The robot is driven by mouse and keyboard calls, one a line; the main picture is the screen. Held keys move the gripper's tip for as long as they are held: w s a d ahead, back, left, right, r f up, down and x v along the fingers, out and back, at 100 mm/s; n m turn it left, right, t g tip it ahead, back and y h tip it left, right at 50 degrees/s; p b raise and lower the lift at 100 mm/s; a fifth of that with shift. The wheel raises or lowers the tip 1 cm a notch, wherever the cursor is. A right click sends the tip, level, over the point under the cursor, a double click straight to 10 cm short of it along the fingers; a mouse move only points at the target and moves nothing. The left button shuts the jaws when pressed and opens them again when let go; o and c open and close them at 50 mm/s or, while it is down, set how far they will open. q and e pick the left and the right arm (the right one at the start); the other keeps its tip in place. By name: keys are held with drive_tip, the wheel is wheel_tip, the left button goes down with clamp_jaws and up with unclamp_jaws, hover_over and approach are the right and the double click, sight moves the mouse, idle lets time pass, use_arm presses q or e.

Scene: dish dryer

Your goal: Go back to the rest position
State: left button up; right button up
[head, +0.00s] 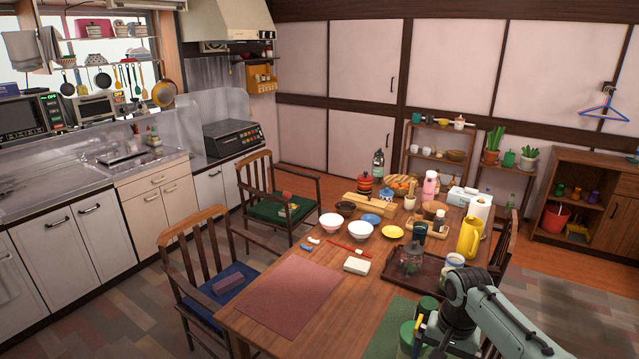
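My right arm (483,297) comes in at the lower right corner and bends over the near right part of the wooden dining table. Its lower link runs out of the bottom edge of the picture, and no gripper fingers show. My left arm and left gripper are not in view. A brown tray (425,275) lies close behind my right arm. Dark green containers (408,338) stand just left of it.
A red placemat (289,287) lies clear on the near left of the table. Chairs (205,260) stand along the left side. A sink counter (120,165) and a microwave (30,117) are at the left. Open floor shows at the right behind the table.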

drive_tip(key=s+a+f+n+y+p, duration=0.1)
drive_tip(key=s+a+f, duration=0.2)
drive_tip(key=f, duration=0.6)
drive_tip(key=s+a+f+n+g+y, duration=0.1)
drive_tip(key=s+a+f, duration=0.15)
drive_tip(key=f, duration=0.65)
drive_tip(key=s+a+f+n+y+p, duration=0.15)
drive_tip(key=a+f, duration=0.25)
drive_tip(key=f, duration=0.5)
use_arm(q)
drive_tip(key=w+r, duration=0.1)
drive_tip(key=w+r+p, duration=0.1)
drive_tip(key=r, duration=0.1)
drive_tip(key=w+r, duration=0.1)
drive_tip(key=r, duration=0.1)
drive_tip(key=shift+p, duration=0.35)
use_arm(e)
drive_tip(key=s+a+f, duration=0.1)
drive_tip(key=s+f, duration=0.3)
drive_tip(key=s, duration=0.7)
drive_tip(key=s+a+f+m, duration=0.1)
drive_tip(key=s+f, duration=0.4)
drive_tip(key=s, duration=0.7)
drive_tip(key=shift+s+a, duration=0.15)
drive_tip(key=shift+a, duration=0.5)
drive_tip(key=shift+m, duration=0.25)
